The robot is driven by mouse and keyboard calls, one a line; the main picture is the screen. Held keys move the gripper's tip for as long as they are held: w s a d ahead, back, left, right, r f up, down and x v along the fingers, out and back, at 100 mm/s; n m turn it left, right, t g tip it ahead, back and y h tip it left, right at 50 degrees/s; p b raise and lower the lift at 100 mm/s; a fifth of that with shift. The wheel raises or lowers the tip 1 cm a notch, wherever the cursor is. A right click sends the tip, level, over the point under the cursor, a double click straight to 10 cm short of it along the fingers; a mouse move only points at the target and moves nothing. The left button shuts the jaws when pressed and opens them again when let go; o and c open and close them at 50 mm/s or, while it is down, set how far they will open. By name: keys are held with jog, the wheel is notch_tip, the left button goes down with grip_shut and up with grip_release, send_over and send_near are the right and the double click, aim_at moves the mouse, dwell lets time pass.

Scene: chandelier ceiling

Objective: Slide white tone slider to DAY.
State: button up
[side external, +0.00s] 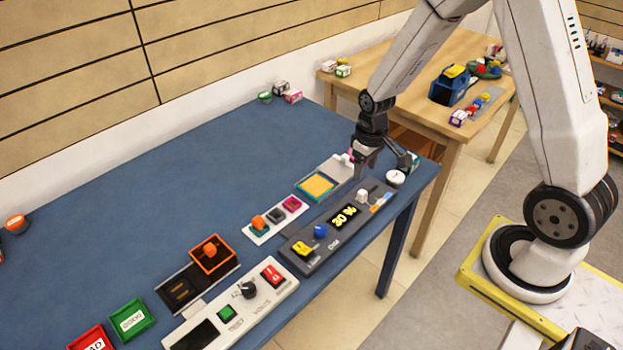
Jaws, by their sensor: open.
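A dark grey control panel (310,246) lies near the front edge of the blue table, with a yellow "30 %" display (343,216). A small white knob (361,196) stands up from its right part and looks like the tone slider. Orange and blue marks (380,202) lie just right of the knob; I cannot read any DAY label. My gripper (386,169) is open and points down, above and slightly right of the white knob. Its fingers look apart from the knob, with nothing visible between them.
The panel also carries a blue knob (320,230) and a yellow switch (302,248). A round white button (396,178) sits close to my gripper's right finger. A tray with a yellow pad (317,186) lies behind. The back of the blue table (190,160) is largely clear.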

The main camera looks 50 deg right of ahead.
aim_at(363, 192)
jog(key=shift+w+d+f, duration=0.35)
jog(key=shift+d+f, duration=0.4)
jog(key=shift+f, duration=0.15)
jog(key=shift+f, duration=0.2)
jog(key=shift+f, duration=3.7)
grip_shut()
